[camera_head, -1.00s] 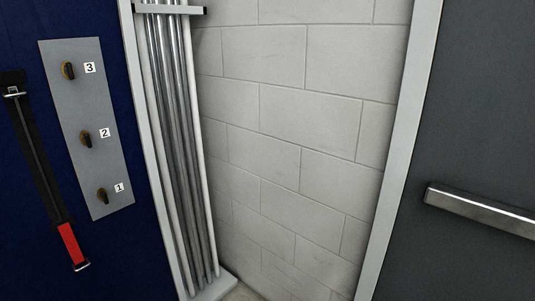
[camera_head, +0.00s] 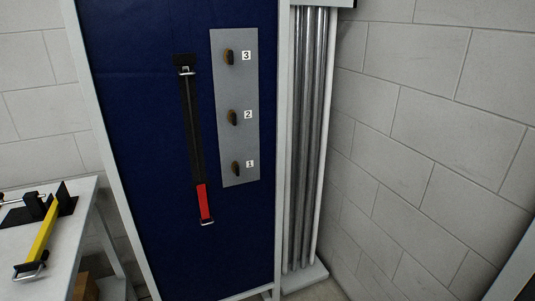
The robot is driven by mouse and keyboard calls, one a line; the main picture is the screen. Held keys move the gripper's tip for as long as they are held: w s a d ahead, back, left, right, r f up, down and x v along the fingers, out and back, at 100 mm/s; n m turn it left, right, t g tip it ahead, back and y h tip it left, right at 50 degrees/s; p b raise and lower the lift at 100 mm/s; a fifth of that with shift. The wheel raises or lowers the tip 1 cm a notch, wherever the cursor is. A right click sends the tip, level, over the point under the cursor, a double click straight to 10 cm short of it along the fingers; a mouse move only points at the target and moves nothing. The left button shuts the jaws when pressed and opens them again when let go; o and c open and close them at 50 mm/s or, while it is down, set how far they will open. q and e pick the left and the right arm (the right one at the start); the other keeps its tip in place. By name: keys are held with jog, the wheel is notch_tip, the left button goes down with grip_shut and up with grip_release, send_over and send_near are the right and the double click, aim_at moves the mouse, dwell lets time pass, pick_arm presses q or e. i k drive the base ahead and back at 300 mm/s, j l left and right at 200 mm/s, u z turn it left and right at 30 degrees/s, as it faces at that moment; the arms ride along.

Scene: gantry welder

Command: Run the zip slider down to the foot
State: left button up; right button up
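A long black strip (camera_head: 190,130), which looks like the zip, runs down the blue panel (camera_head: 150,200) at left of centre. A small metal piece (camera_head: 186,71), perhaps the slider, sits near the strip's top. A red tab (camera_head: 204,203) with a metal loop (camera_head: 207,223) is at its lower end. I cannot tell whether the tab belongs to the slider or to the strip's foot. Neither of my grippers is in view.
A grey plate (camera_head: 235,170) with several dark knobs, labelled 1 to 3, is right of the strip. Metal rods (camera_head: 308,150) stand in a rack beside a block wall (camera_head: 430,130). A white table (camera_head: 70,235) at left holds a yellow bar (camera_head: 41,240).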

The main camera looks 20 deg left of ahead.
aim_at(186, 69)
jog(key=u, duration=1.2)
